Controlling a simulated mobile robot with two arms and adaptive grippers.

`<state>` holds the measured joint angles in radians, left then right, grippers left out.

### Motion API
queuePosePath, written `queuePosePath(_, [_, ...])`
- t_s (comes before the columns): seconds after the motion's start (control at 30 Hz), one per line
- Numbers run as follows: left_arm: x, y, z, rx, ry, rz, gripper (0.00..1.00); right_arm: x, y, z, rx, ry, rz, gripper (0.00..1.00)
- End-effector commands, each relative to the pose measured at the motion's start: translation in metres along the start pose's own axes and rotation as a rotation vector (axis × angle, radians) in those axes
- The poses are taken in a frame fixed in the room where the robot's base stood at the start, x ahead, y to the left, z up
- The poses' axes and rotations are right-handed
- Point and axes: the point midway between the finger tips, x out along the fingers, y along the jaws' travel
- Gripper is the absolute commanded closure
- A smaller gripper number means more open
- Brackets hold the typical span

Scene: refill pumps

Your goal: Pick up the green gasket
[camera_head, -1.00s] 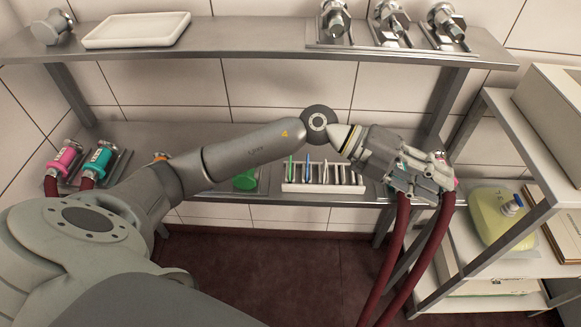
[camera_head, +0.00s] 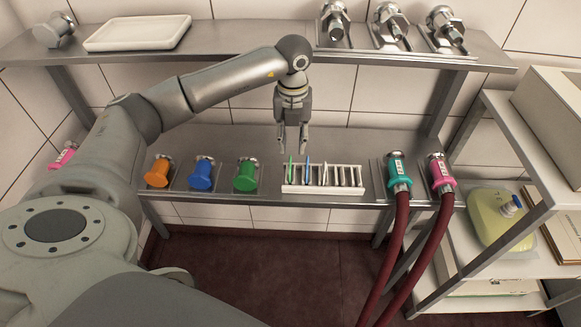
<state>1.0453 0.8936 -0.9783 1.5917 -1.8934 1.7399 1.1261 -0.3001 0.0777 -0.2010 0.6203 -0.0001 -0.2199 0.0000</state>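The green gasket (camera_head: 290,171) is a thin upright piece in the left end of a white slotted rack (camera_head: 324,189) on the lower shelf. A blue gasket (camera_head: 307,171) stands just to its right, with several pale ones further right. My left gripper (camera_head: 293,150) points down from above the rack's left end. Its two fingers are apart, with nothing visible between them. Its tips appear just above the green and blue gaskets; the exact gap is hard to tell. My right gripper is not in view.
Orange (camera_head: 157,175), blue (camera_head: 201,175) and green (camera_head: 246,175) capped fittings stand left of the rack. Teal (camera_head: 396,168) and pink (camera_head: 440,172) couplings with dark red hoses stand right. The upper shelf (camera_head: 230,44) overhangs behind, carrying a white tray (camera_head: 137,32) and metal fittings.

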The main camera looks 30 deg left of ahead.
Motion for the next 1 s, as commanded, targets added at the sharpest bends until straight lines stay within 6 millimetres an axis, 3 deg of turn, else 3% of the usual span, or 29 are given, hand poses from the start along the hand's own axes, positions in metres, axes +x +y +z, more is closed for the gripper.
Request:
queuePosePath(0.33, [0.03,0.002,-0.002,0.0,0.003,0.0,0.71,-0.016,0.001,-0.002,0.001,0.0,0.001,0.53])
queuePosePath(0.6, [0.066,0.004,-0.003,0.001,0.002,-0.003,0.71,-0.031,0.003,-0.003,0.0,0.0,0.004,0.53])
queuePosePath(0.9, [0.073,0.004,-0.002,0.002,0.0,-0.004,0.71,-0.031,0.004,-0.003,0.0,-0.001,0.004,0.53])
queuePosePath(1.0, [0.073,0.004,-0.002,0.002,0.0,-0.004,0.82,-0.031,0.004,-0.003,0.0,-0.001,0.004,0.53])
